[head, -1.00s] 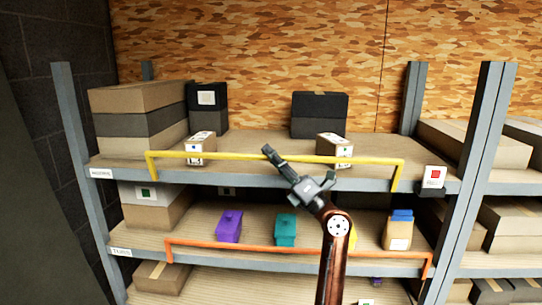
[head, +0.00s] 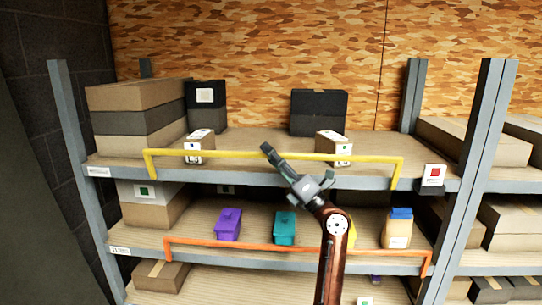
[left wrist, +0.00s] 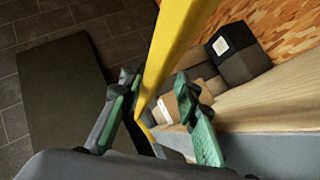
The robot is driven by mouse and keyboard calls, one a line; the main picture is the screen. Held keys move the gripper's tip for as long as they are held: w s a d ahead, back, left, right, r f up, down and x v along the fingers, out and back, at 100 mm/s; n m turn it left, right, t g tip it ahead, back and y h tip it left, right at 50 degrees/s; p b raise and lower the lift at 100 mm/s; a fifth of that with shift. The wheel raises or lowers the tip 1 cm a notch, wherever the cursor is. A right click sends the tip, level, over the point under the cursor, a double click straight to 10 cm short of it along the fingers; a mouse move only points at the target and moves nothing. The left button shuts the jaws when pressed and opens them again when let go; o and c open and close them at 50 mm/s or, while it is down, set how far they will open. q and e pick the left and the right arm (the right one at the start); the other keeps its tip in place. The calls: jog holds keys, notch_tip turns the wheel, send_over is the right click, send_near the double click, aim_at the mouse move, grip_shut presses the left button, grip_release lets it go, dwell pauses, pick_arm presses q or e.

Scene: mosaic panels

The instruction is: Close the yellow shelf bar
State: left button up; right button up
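The yellow shelf bar (head: 220,154) runs across the front of the upper shelf (head: 250,142). Its short bent ends meet the shelf's front edge at left and right. My left gripper (head: 268,151) reaches up from below to the middle of the bar. In the left wrist view the yellow bar (left wrist: 175,40) passes between the two green-padded fingers of the left gripper (left wrist: 156,85). The fingers are spread, with visible gaps beside the bar; contact cannot be told. My right gripper is not in view.
An orange bar (head: 290,249) crosses the shelf below, with purple (head: 228,224) and teal (head: 285,228) containers behind it. Two small labelled boxes (head: 199,146) (head: 333,147) stand behind the yellow bar. Grey uprights (head: 487,150) frame the shelves.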

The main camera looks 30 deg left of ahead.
pick_arm(q)
jog(key=shift+s+d+f, duration=0.1)
jog(key=shift+d+f, duration=0.05)
jog(key=shift+d, duration=0.15)
jog(key=s+d+b, duration=0.2)
jog(key=d, duration=0.5)
jog(key=shift+s+d+f, duration=0.2)
jog(key=shift+d+f, duration=0.2)
dwell(0.4)
jog(key=w+v, duration=0.1)
jog(key=v, duration=1.1)
jog(key=shift+s, duration=0.4)
